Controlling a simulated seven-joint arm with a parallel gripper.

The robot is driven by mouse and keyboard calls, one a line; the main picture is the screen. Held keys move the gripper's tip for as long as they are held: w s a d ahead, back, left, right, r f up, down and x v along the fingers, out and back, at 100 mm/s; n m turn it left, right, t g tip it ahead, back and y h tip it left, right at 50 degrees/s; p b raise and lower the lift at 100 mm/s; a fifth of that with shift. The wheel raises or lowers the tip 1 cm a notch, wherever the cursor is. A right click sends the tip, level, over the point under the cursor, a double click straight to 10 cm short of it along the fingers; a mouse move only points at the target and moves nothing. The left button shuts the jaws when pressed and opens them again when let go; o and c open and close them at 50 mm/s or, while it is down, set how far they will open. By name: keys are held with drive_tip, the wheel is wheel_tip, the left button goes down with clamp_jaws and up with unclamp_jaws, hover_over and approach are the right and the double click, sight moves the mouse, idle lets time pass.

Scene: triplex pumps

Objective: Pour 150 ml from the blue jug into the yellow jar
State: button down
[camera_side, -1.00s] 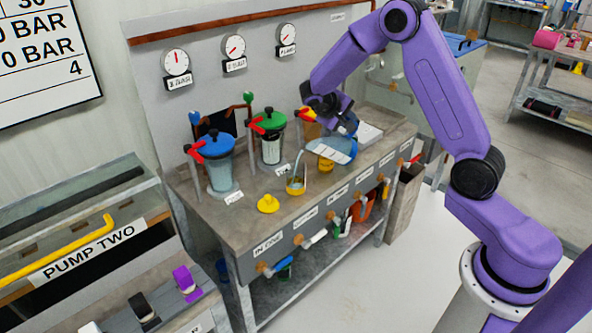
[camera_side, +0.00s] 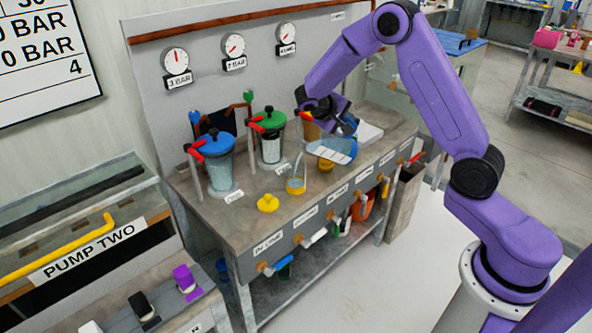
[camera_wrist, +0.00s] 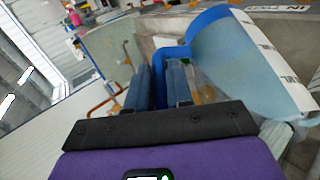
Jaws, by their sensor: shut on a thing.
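The blue jug (camera_side: 340,151), clear with a white scale strip, is tilted above the bench with its mouth toward the left. My gripper (camera_side: 340,124) is shut on its blue handle. In the wrist view my gripper fingers (camera_wrist: 160,88) close around the handle (camera_wrist: 170,60), and the jug body (camera_wrist: 238,60) fills the upper right. A thin pale stream appears to run from the jug's lip down to the yellow jar (camera_side: 296,187), which stands upright on the bench below and left of the jug. The level in the jar is too small to read. A yellow lid (camera_side: 267,203) lies left of the jar.
A blue-lidded canister (camera_side: 218,165) and a green-lidded canister (camera_side: 270,140) stand behind and left of the jar, with red-handled valves. An orange canister (camera_side: 312,130) is partly hidden behind my gripper. Labelled taps line the bench front (camera_side: 330,200). Gauges hang on the back panel.

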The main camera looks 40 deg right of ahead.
sight(357, 126)
drive_tip(key=shift+w+a+f+h+p, duration=0.2)
drive_tip(key=shift+a+f+h+p, duration=0.2)
drive_tip(key=shift+h, duration=0.1)
idle(1.6)
drive_tip(key=shift+r, duration=0.1)
drive_tip(key=shift+s+d+r, duration=0.1)
drive_tip(key=shift+d+r, duration=0.1)
drive_tip(key=shift+d, duration=0.05)
drive_tip(key=d+y, duration=0.1)
drive_tip(key=s+d+t+y, duration=0.1)
drive_tip(key=y, duration=0.1)
drive_tip(key=s+d+r+m+y, duration=0.1)
drive_tip(key=shift+d+y, duration=0.2)
drive_tip(key=shift+y, duration=0.2)
drive_tip(key=shift+f, duration=0.2)
drive_tip(key=d+f+t+y, duration=0.1)
drive_tip(key=s+d+f+y+b, duration=0.1)
drive_tip(key=y, duration=0.1)
drive_tip(key=s+d+f+m+t+y+b, duration=0.1)
drive_tip(key=d+y, duration=0.1)
drive_tip(key=shift+f+t, duration=0.3)
drive_tip(key=shift+f, duration=0.1)
drive_tip(key=shift+s+d+f+t+y+b, duration=0.15)
drive_tip(key=shift+d+t+y+b, duration=0.35)
drive_tip(key=shift+y+b, duration=0.15)
